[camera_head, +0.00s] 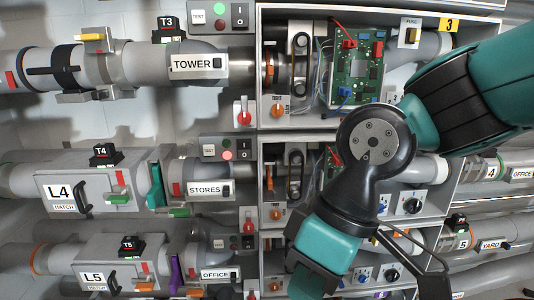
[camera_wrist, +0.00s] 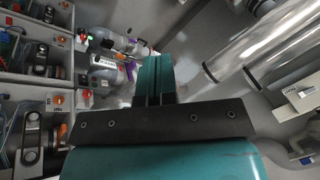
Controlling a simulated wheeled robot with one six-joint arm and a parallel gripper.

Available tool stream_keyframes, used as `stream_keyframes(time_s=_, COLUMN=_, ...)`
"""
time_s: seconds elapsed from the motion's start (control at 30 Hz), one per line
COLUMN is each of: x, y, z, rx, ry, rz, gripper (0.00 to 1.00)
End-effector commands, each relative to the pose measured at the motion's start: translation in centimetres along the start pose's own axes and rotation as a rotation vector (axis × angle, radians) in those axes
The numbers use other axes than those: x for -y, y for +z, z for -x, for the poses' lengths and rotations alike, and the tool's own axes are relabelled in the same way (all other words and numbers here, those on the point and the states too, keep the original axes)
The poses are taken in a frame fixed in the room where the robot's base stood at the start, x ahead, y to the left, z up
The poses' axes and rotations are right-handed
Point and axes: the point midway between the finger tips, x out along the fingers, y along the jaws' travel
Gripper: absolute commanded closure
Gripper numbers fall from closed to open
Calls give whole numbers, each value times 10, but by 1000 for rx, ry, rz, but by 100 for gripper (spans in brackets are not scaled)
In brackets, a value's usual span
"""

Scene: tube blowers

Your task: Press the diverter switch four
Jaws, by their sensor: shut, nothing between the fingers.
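Row four, with the L4 hatch (camera_head: 60,196) and the black T4 box (camera_head: 105,155), is at the left in the head view. A grey block labelled STORES (camera_head: 206,190) with a small dark switch (camera_head: 226,190) sits on its pipe. A box labelled 4 (camera_head: 491,172) is at the far right, beside an OFFICE label. I cannot tell which control is diverter switch four. My gripper (camera_wrist: 154,62) is shut and empty in the wrist view, with its teal fingers together. In the head view my arm hangs over the cabinets at lower centre-right, hiding part of them.
Open cabinets with wiring and a green circuit board (camera_head: 357,80) stand behind my arm. A start-stop panel (camera_head: 227,149) shows a lit red button. Clear tubes (camera_wrist: 255,50) and a white box (camera_wrist: 302,97) are at the right in the wrist view.

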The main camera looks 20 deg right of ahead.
Motion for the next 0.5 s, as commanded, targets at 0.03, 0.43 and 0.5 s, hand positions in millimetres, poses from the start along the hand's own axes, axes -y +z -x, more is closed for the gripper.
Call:
stream_keyframes(time_s=0.03, x=0, y=0, z=0, rx=0, ry=0, rz=0, gripper=100)
stream_keyframes(time_s=0.43, x=-31, y=-33, z=-6, rx=-79, ry=112, rz=-361, gripper=100)
stream_keyframes(time_s=0.5, x=-52, y=-55, z=-8, rx=-159, ry=184, rz=-595, gripper=100)
